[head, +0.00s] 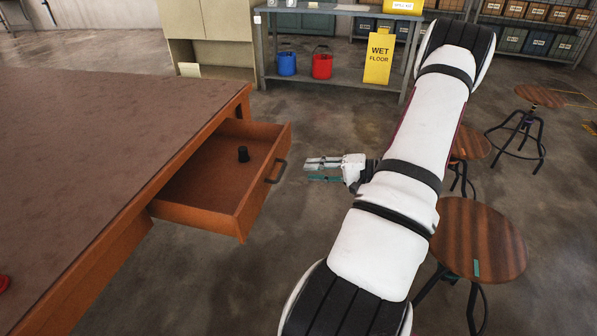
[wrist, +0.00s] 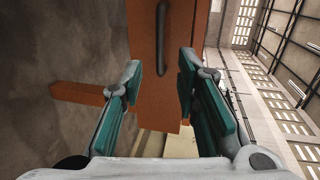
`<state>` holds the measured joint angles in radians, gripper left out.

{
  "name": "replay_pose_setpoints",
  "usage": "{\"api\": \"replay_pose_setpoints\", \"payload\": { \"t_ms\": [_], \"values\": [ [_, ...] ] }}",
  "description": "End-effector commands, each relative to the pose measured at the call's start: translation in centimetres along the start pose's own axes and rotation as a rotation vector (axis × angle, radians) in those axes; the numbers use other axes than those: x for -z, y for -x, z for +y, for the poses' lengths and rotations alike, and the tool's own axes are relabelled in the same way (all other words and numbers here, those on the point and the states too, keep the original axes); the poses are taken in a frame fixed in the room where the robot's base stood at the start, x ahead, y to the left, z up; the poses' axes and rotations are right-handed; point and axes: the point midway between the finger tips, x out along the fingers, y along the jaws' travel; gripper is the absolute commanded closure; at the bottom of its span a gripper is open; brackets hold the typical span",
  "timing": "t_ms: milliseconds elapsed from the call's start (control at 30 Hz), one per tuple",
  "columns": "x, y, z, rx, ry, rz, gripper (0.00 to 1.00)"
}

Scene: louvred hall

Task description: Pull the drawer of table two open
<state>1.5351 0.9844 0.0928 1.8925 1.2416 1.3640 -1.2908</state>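The table (head: 90,130) with a brown top stands at the left in the head view. Its orange-brown drawer (head: 200,213) is pulled out, with its inside showing. The dark bar handle (head: 276,171) is on the drawer front. In the wrist view the drawer front (wrist: 172,70) and its handle (wrist: 160,38) are ahead, beyond the fingertips. My gripper (head: 308,170) is to the right of the handle, apart from it. Its teal-padded fingers (wrist: 172,85) are spread and hold nothing.
Wooden stools (head: 480,240) stand at the right, behind and beside my arm. A grey workbench (head: 345,75) at the back holds a blue bucket (head: 287,64), a red bucket (head: 321,65) and a yellow wet floor sign (head: 379,58). Bare floor lies between drawer and workbench.

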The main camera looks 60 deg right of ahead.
Motion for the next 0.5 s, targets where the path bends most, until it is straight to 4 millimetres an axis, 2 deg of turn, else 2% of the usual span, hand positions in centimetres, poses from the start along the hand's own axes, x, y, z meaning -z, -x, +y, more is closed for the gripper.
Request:
{"api": "replay_pose_setpoints", "payload": {
  "t_ms": [100, 200, 500],
  "values": [
    [0.0, 1.7, 0.0, -0.001, 0.000, 0.001, 0.71],
    [0.0, 2.5, 0.0, 0.000, -0.001, 0.001, 0.71],
    [0.0, 3.0, 0.0, -0.001, -0.001, -0.001, 0.71]
  ]
}}
